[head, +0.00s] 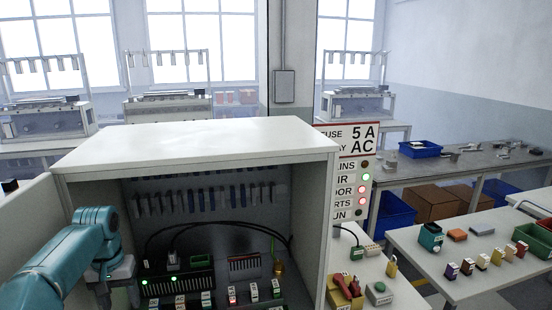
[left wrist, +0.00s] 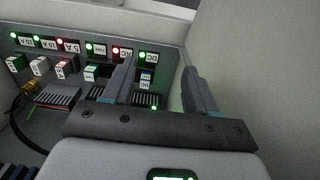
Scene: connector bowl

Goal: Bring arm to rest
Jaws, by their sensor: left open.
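My left arm reaches in from the left in the head view, its teal wrist bent down at the left side of the open cabinet (head: 200,143). My left gripper (head: 128,290) is low inside the cabinet's left part, its fingers partly hidden at the picture's lower edge. In the left wrist view the gripper (left wrist: 158,82) has its two fingers apart with nothing between them. Beyond the fingers is a row of labelled modules (left wrist: 90,72) with green and red lights. My right gripper is not in view.
The cabinet's side walls and top enclose the left arm closely. Inside are a black connector block (head: 185,283) and a dark cable (head: 225,225). A sign with lights (head: 350,170) stands right of the cabinet. Tables with blue bins (head: 420,148) and small parts stand further right.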

